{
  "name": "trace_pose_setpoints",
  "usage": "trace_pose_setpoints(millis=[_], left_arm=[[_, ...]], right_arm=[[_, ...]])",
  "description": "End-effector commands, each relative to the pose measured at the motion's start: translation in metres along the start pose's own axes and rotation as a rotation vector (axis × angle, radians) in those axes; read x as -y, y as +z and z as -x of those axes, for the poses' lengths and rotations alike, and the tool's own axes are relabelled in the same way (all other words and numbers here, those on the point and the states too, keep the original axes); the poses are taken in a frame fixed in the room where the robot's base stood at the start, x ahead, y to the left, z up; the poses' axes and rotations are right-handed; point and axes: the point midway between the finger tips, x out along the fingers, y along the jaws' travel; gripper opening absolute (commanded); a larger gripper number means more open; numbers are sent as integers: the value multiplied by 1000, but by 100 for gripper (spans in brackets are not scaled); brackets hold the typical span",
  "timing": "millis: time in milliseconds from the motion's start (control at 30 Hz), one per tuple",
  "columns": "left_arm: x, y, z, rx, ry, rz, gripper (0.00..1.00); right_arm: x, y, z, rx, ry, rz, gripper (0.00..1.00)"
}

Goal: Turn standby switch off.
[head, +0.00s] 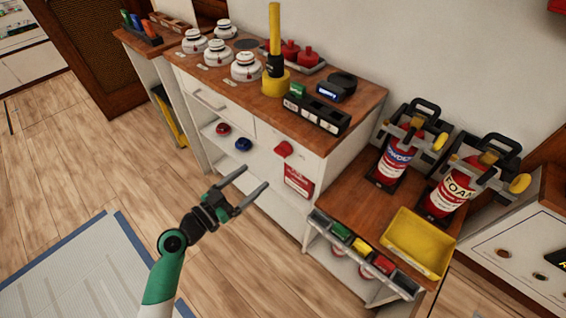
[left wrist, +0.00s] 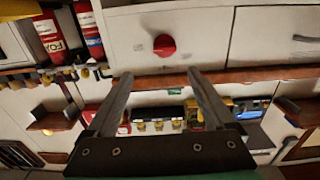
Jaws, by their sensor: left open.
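A red rotary knob (head: 283,149), which looks like the standby switch, sits on the white front of the cabinet, right of a drawer handle. In the left wrist view the red knob (left wrist: 163,45) shows on a white panel, with small marks beside it too small to read. My left gripper (head: 255,176) is open and empty in front of the cabinet, lower than the knob and apart from it. In the left wrist view the two fingers (left wrist: 159,74) point toward the panel, with the knob beyond the tips. My right gripper is not in view.
A red sign (head: 298,181) hangs below the knob. The wooden cabinet top (head: 365,96) carries white detectors, a yellow post (head: 275,35) and a black switch block (head: 317,115). Right, a lower table holds fire extinguishers (head: 394,160) and a yellow tray (head: 418,243). The floor before the cabinet is clear.

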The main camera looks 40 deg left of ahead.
Motion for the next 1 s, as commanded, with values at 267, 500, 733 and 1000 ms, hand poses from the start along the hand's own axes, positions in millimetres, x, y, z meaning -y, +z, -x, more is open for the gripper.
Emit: trace_pose_setpoints(millis=[267, 500, 733, 1000], left_arm=[[6, 3, -4, -4, -11, -3, 88], [5, 2, -47, -6, -8, -3, 88], [5, 3, -96, -4, -8, -3, 88], [6, 2, -116, -4, -10, -3, 88]], right_arm=[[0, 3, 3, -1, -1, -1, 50], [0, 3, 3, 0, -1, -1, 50], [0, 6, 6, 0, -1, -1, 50], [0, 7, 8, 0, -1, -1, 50]])
